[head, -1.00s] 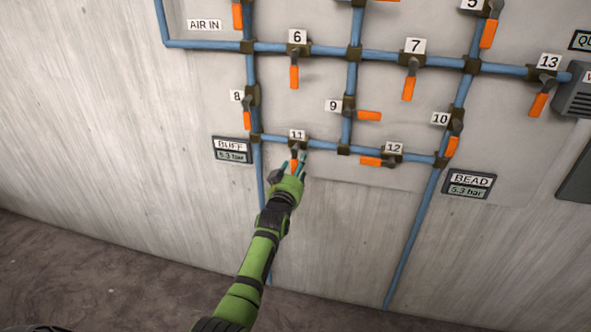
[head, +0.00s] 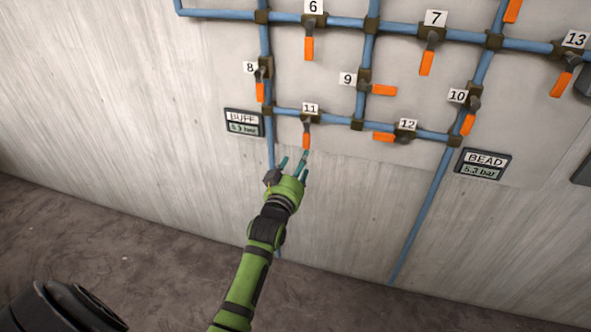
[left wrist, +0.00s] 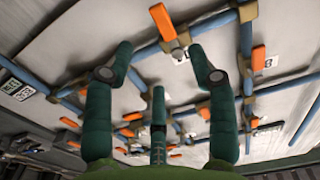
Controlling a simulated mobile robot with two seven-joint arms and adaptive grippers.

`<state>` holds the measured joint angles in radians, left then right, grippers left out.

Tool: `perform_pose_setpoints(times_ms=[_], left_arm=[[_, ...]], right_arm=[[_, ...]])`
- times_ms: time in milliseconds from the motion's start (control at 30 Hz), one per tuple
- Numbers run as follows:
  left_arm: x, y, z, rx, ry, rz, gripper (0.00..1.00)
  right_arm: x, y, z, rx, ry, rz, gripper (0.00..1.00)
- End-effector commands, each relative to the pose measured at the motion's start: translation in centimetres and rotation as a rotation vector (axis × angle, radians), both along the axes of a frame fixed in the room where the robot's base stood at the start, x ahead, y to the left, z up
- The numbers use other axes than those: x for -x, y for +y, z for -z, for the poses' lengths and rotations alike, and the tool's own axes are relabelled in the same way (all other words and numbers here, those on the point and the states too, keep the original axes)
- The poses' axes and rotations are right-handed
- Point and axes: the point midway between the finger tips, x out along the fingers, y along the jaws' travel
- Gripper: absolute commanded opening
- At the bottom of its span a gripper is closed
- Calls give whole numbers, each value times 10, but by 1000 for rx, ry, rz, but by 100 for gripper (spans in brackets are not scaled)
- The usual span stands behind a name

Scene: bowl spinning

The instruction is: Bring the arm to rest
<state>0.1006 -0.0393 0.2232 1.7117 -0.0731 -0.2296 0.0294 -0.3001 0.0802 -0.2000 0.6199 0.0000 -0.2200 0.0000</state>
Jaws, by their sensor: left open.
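My left gripper (head: 293,164) is open and empty in the head view, just below the orange handle of valve 11 (head: 306,140). A small gap shows between its fingertips and that handle. In the left wrist view, its spread teal fingers (left wrist: 160,80) have nothing between them. An orange valve handle (left wrist: 162,21) shows beyond them, near the top of that view. The handle of valve 11 hangs straight down. My right gripper is not in view.
Blue pipes (head: 420,212) with several numbered valves run over the grey wall panel. Valve 12 (head: 384,137) and valve 9 (head: 384,90) have sideways handles. The BUFF display (head: 243,123) and BEAD display (head: 483,164) flank the lower pipes. The wall below is bare.

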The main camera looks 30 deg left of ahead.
Motion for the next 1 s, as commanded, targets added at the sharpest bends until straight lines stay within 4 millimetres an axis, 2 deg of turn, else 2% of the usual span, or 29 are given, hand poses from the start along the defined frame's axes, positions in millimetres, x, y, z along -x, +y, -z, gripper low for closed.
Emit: perform_pose_setpoints(times_ms=[200,767,867,967,1000], left_arm=[[15,-4,0,0,0,0,57],[16,-5,3,1,8,3,57],[16,-12,26,5,61,21,57],[24,-28,77,14,174,57,57],[30,-35,102,17,231,75,57]], right_arm=[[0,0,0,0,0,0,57],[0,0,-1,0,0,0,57],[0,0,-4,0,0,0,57],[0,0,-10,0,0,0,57],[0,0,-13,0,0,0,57]])
